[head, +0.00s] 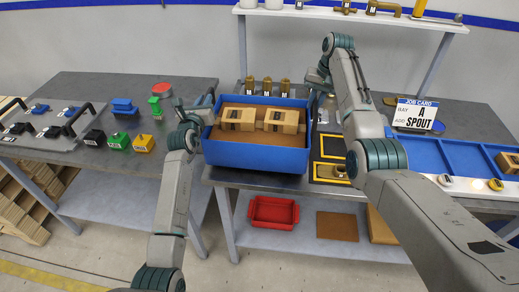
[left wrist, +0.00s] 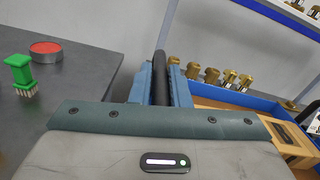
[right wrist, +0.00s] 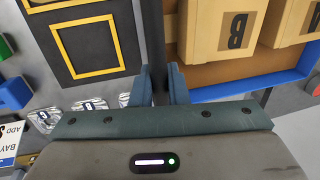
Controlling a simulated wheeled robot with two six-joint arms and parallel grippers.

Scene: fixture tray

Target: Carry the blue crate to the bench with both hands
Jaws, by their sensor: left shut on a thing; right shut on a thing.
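The blue crate (head: 255,157) holds two tan boxes marked with dark labels, (head: 238,118) and (head: 282,120). It looks level at the left part of the right-hand bench (head: 222,178); I cannot tell whether it rests on it or hangs just above. My left gripper (head: 205,106) is at the crate's left end, shut on a dark handle bar that shows in the left wrist view (left wrist: 161,75). My right gripper (head: 319,80) is at the right end, shut on the other dark bar, seen in the right wrist view (right wrist: 155,45). The crate's underside is hidden.
Several brass parts (head: 267,86) stand behind the crate. Yellow-framed dark pads (head: 331,147) lie right beside it, then a job card (head: 415,114) and blue bins (head: 420,152). The left table (head: 110,165) carries small coloured blocks. A red bin (head: 273,212) sits on the lower shelf.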

